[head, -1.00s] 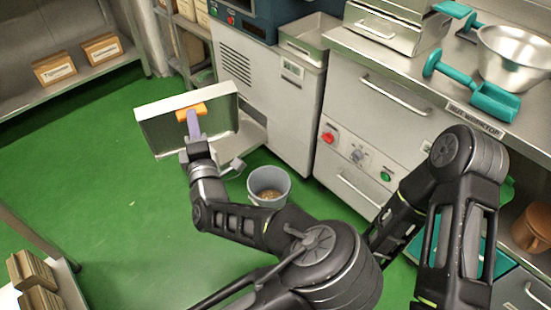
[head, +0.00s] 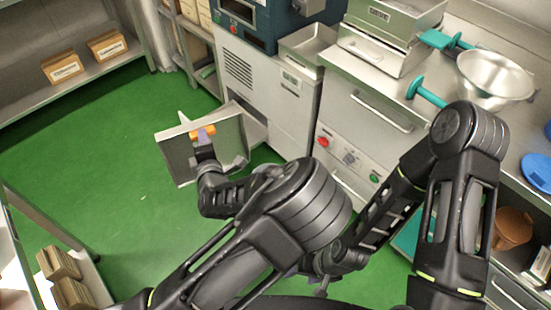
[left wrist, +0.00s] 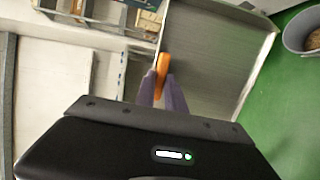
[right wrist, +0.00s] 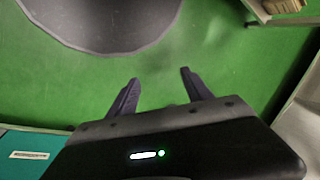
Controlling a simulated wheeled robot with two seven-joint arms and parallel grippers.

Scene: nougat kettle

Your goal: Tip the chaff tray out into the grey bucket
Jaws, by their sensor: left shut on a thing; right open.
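The chaff tray (head: 228,138) is a shallow metal tray, held off the floor and tipped steeply, with its inside showing. My left gripper (head: 204,140) is shut on its orange handle (head: 202,131); the grip also shows in the left wrist view (left wrist: 161,85), with the tray (left wrist: 215,50) beyond the fingers. I see no chaff on its visible inner face. The grey bucket (left wrist: 292,38) shows at the right edge of the left wrist view, beside the tray, with brown matter inside. My arm hides it in the head view. My right gripper (right wrist: 155,90) is open and empty over green floor.
The grey machine (head: 262,95) stands just behind the tray. A steel counter (head: 450,95) with a metal bowl (head: 495,75) and teal scoops is at the right. A shelf with boxes (head: 62,68) is at the back left. Green floor left of the tray is clear.

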